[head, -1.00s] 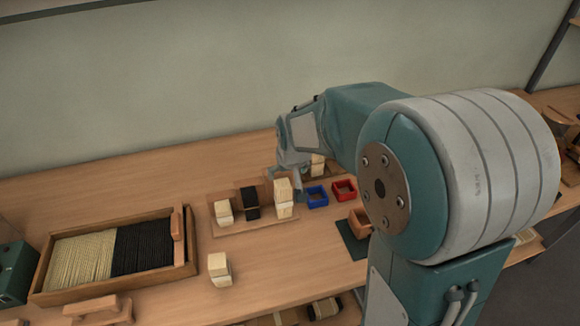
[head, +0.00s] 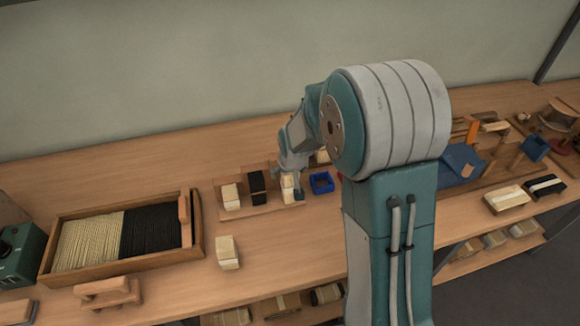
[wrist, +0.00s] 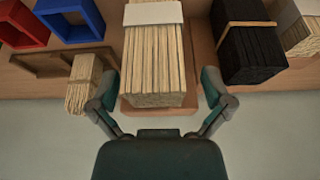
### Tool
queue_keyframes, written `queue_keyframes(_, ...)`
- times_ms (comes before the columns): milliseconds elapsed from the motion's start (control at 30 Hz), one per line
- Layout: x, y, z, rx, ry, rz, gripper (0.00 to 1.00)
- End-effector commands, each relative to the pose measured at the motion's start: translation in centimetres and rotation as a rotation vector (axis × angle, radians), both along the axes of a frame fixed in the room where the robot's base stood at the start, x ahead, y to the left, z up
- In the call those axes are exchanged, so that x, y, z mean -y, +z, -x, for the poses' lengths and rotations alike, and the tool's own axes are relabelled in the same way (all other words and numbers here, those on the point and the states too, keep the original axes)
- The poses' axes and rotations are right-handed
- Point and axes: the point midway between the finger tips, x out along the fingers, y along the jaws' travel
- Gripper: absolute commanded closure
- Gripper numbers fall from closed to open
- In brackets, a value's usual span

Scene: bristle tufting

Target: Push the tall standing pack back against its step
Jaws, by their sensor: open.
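The tall pale pack (wrist: 153,55) stands upright in the middle of the wrist view, with a white band around it. In the head view the pale pack (head: 287,188) is at the right end of a low wooden stand (head: 262,209), partly covered by my gripper. My gripper (wrist: 158,88) is open, with one finger on each side of the pack. In the wrist view gaps show between the pack and both fingers; I cannot tell the depth between them. The step behind the pack is not clearly visible.
A black pack (head: 257,187) and another pale pack (head: 230,196) stand left of it on the stand. A blue box (head: 321,182) is close on the right. A lone pale pack (head: 228,252) stands in front. A bristle tray (head: 198,230) lies left. Bare table lies between.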

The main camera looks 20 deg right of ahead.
Motion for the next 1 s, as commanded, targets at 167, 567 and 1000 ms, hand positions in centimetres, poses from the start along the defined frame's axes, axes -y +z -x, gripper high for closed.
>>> queue_keyframes(167,0.07,-0.72,-0.25,-0.001,0.000,-0.001,0.00)
queue_keyframes(567,0.01,-0.70,-0.26,-0.001,0.000,0.000,0.76)
queue_keyframes(1000,-0.01,-0.86,-0.54,-0.003,0.000,0.000,0.89)
